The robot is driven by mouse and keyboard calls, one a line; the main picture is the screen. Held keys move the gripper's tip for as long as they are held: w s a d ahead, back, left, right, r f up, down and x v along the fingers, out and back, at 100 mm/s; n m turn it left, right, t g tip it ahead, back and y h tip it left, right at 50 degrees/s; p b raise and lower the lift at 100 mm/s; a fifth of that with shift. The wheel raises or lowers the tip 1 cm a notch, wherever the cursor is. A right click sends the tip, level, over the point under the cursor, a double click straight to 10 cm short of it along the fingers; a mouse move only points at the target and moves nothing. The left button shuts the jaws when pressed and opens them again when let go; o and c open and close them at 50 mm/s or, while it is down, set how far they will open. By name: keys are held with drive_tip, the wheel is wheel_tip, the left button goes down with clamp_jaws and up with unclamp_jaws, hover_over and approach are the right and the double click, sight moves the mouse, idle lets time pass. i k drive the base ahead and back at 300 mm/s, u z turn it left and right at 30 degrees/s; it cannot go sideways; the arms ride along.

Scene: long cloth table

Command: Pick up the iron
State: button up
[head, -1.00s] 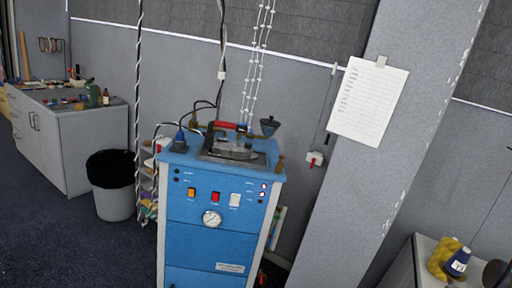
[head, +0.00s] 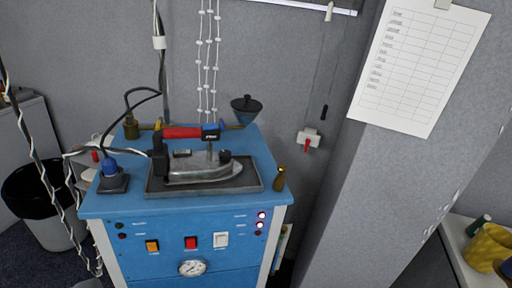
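A black cable runs from the iron's left end up and behind. My gripper does not show in the head view.
A blue-capped fitting (head: 110,177) stands left of the iron. A dark funnel (head: 245,109) and a small brass fitting (head: 280,179) stand behind and right of it. Cables hang from above at the left and back. A grey pillar (head: 400,170) stands close on the right.

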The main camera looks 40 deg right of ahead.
sight(187, 168)
drive_tip(key=z, duration=0.4)
drive_tip(key=i, duration=0.95)
drive_tip(key=z, duration=0.5)
